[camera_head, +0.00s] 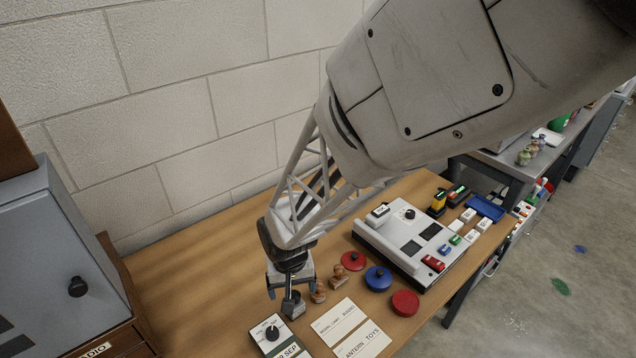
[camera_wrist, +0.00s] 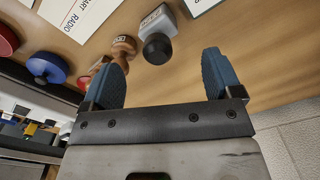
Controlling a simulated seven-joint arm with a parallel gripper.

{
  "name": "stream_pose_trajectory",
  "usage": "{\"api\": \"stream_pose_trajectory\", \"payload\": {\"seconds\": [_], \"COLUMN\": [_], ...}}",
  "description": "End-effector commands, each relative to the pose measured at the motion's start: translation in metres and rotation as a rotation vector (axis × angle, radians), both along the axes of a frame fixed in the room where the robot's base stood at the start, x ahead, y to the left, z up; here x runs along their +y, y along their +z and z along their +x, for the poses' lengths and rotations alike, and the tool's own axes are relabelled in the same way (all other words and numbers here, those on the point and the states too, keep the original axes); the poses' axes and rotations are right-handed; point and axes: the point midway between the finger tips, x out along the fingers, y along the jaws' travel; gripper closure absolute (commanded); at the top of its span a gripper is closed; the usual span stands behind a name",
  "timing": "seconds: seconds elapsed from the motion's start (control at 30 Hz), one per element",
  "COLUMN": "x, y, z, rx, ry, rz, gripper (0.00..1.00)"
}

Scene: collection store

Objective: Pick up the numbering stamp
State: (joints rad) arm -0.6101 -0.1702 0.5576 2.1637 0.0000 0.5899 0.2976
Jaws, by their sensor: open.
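A small grey block with a round black knob, which looks like the numbering stamp (camera_head: 293,305), stands on the wooden table just below my gripper. It also shows in the wrist view (camera_wrist: 157,28), knob towards me, just beyond the gap between the fingers. My gripper (camera_head: 291,286) is open and empty, with blue fingertips; it also shows in the wrist view (camera_wrist: 163,72). No finger visibly touches the stamp.
Wooden-handled stamps (camera_head: 318,294) stand close to its right; one appears beside the left finger in the wrist view (camera_wrist: 123,46). A box with a black knob (camera_head: 271,334) and printed cards (camera_head: 340,322) lie in front. Red and blue discs (camera_head: 378,278) and a white console (camera_head: 400,250) are further right.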

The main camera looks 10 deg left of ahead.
Motion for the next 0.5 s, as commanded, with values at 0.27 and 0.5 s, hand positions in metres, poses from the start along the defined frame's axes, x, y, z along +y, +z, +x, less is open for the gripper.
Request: {"api": "stream_pose_trajectory", "payload": {"seconds": [0.27,0.5], "x": [0.000,0.000], "y": [-0.015,-0.015], "z": [0.000,0.000], "rx": [0.000,0.000], "ry": [0.000,0.000], "rz": [0.000,0.000], "gripper": [0.15,0.15]}}
